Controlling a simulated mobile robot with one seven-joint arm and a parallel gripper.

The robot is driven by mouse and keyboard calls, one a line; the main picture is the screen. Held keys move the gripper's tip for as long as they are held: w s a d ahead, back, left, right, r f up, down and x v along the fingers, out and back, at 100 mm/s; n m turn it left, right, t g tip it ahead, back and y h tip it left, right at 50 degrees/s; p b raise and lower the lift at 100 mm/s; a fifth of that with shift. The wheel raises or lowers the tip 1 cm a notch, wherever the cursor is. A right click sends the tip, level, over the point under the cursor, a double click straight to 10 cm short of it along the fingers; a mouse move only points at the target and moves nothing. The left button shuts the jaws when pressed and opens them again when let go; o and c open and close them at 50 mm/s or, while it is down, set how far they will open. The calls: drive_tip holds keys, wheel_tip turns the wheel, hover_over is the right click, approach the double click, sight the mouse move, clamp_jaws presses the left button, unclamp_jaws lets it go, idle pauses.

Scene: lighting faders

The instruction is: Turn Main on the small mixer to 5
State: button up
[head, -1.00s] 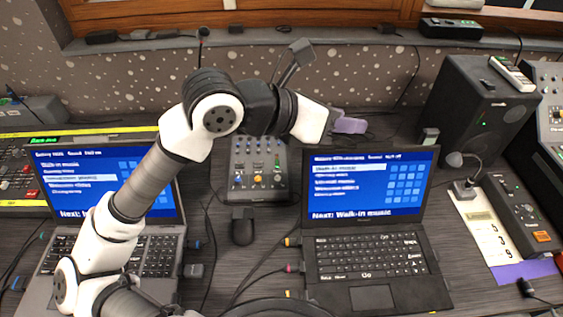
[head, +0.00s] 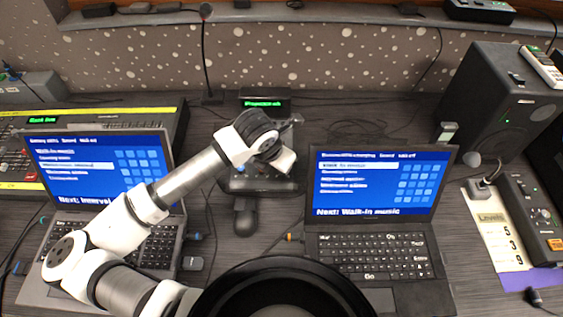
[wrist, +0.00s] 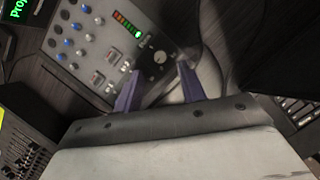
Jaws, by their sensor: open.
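The small mixer (head: 240,184) stands between the two laptops, mostly hidden by my arm in the head view. In the wrist view the small mixer (wrist: 88,48) shows blue and white knobs, square buttons and a lit level meter. A larger dark knob with a pale cap (wrist: 160,57) sits at its near right corner; its label is not readable. My gripper (wrist: 160,69) is open, its two purple fingers either side of that knob in the picture. I cannot tell whether they touch it. The fingers are hidden in the head view.
A laptop (head: 155,245) stands left and another laptop (head: 375,245) right of the mixer. A small green display (head: 264,104) and a gooseneck microphone (head: 207,60) are behind it. A black mouse-like object (head: 244,218) lies in front. A card of levels (head: 497,232) lies far right.

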drive_tip(key=shift+p+x, duration=0.6)
drive_tip(key=shift+x, duration=2.15)
clamp_jaws()
drive_tip(key=shift+f+m+b, duration=0.25)
drive_tip(key=shift+m+b, duration=0.05)
drive_tip(key=shift+b, duration=0.8)
